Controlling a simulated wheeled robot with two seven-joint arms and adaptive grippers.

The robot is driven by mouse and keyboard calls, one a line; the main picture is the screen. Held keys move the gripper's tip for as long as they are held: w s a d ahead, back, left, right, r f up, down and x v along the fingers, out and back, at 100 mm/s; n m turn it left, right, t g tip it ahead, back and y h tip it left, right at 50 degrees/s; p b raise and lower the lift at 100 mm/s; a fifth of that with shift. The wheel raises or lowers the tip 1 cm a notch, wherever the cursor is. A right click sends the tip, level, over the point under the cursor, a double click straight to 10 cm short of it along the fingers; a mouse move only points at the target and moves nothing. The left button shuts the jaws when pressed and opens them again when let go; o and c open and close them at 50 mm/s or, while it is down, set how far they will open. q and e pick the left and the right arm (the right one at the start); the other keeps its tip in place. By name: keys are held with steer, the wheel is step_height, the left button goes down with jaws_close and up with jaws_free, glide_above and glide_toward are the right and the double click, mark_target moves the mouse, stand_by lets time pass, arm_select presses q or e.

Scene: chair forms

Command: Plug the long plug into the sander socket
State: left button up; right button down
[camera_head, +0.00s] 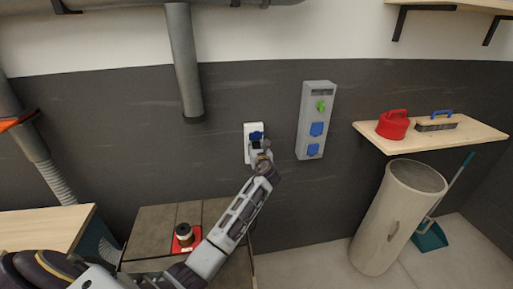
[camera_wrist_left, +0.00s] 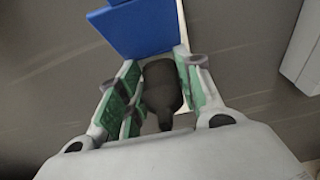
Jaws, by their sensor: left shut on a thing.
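A white wall socket (camera_head: 248,155) with a raised blue lid (camera_head: 256,134) is on the dark wall. The lid also shows at the top of the left wrist view (camera_wrist_left: 140,25). My left gripper (camera_head: 258,150) is right at the front of this socket. In the left wrist view its green-padded fingers (camera_wrist_left: 160,82) are shut on a black plug (camera_wrist_left: 161,90), whose far end points toward the socket under the lid. The contact face is hidden, so I cannot tell whether the plug is in the socket. My right gripper is not in view.
A grey panel (camera_head: 309,148) with a green switch and two blue-lidded outlets is on the wall to the right. A wooden shelf (camera_head: 470,137) holds a red can (camera_head: 393,126) and a brush (camera_head: 436,124). A tall bin (camera_head: 385,225) stands below. A grey pipe (camera_head: 183,60) hangs upper left.

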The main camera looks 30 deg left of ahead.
arm_select(q)
steer(key=shift+a+r, duration=0.15)
stand_by(0.7)
steer(key=o, duration=1.3)
steer(key=shift+w, duration=0.15)
steer(key=shift+c, duration=0.2)
steer(key=v, duration=1.2)
